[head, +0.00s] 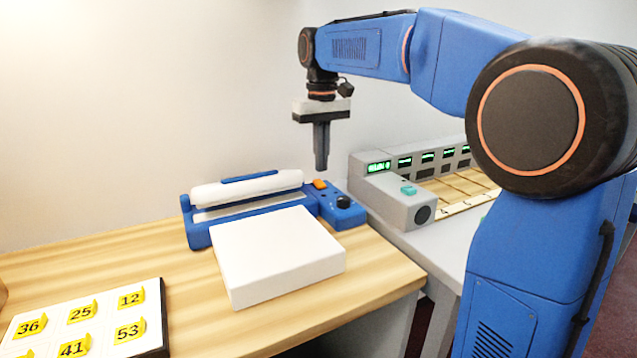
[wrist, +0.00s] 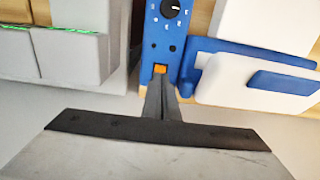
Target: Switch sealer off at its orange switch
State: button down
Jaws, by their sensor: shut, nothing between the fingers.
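The sealer (head: 195,234) is a blue machine with a white bar on the wooden counter in the head view. Its blue control panel (wrist: 173,30) carries a black dial (head: 343,201) and the orange switch (head: 320,184). In the wrist view the orange switch (wrist: 160,69) shows just beyond the fingertips. My gripper (head: 321,168) is shut and empty, pointing down above the switch end of the sealer. In the head view a small gap seems to lie between the fingertips and the switch. The wrist view (wrist: 158,82) does not show whether they touch.
A white box (head: 275,262) lies in front of the sealer. A grey machine (head: 400,201) with green displays and a teal button stands to the right on a grey table. A board with yellow numbered tags (head: 85,325) lies at the front left. Bare counter is at left.

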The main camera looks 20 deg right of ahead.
aim_at(322, 185)
jog(key=shift+r, duration=1.7)
jog(key=shift+s, duration=0.1)
